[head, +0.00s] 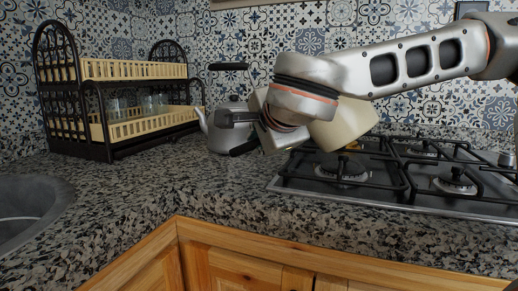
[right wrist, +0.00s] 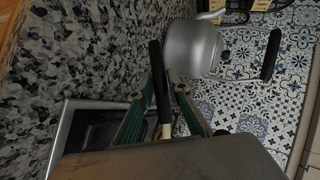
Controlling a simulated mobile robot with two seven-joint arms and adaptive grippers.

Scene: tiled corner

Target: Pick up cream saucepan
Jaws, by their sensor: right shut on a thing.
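The cream saucepan (head: 345,122) shows in the head view below and partly behind my right arm. It is tilted and appears held above the left end of the hob; the arm covers part of it. My right gripper (head: 240,132) is shut on the saucepan's black handle. In the right wrist view, the handle (right wrist: 155,75) runs between the green-sided fingers of the gripper (right wrist: 163,92). My left gripper is not in view.
A grey kettle (head: 217,137) with a raised black handle stands close behind the right gripper. A black gas hob (head: 345,190) lies on the granite worktop at right. A two-tier dish rack (head: 110,128) stands back left. A sink (head: 30,205) is at left. The front-middle worktop is clear.

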